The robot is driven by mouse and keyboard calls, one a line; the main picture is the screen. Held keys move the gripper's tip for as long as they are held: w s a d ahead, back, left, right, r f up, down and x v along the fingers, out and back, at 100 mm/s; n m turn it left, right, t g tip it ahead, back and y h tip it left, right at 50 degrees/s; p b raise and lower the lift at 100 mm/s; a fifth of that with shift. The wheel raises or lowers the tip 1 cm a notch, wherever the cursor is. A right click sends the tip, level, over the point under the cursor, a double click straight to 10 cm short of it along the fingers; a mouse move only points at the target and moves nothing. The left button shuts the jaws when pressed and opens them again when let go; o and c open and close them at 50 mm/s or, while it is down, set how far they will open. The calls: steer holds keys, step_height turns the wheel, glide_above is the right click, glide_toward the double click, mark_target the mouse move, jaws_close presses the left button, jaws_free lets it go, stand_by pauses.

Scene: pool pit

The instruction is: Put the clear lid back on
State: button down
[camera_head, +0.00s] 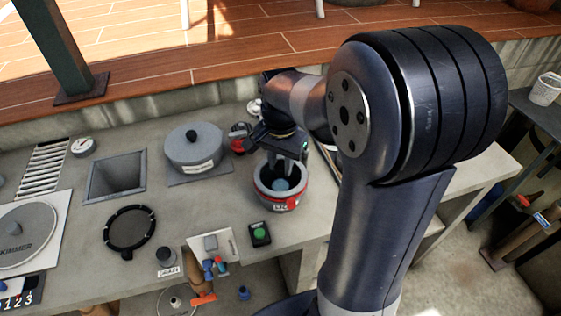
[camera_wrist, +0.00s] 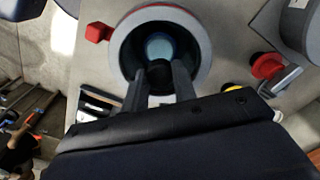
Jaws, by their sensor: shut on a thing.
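A grey round pot (camera_head: 262,197) with a red band and a label stands on the bench in the head view. In the wrist view the pot (camera_wrist: 200,50) shows a grey rim, a red ring and a red block at its left. A pale blue round thing (camera_wrist: 158,46) shows in its dark middle. My gripper (camera_head: 288,162) is over the pot, pointing down. In the wrist view its fingers (camera_wrist: 158,82) are shut on a black knob (camera_wrist: 158,71) above the pot's middle. The knob appears to belong to the clear lid, whose edge I cannot make out; I cannot tell whether it touches the rim.
A grey lidded pot (camera_head: 194,150) and a red-black item (camera_head: 240,136) stand left of my gripper. A square opening (camera_head: 115,176), a black ring (camera_head: 130,228) and a green button box (camera_head: 260,235) are on the bench. A low wall (camera_head: 150,112) runs behind.

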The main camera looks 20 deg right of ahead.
steer(key=shift+f, duration=0.3)
stand_by(0.4)
steer(key=c, duration=1.1)
jaws_free()
steer(key=shift+o, duration=1)
steer(key=shift+r, duration=0.1)
steer(key=shift+r+p, duration=2)
steer(key=shift+r, duration=0.4)
steer(key=shift+r+p, duration=1.75)
steer(key=shift+r, duration=0.3)
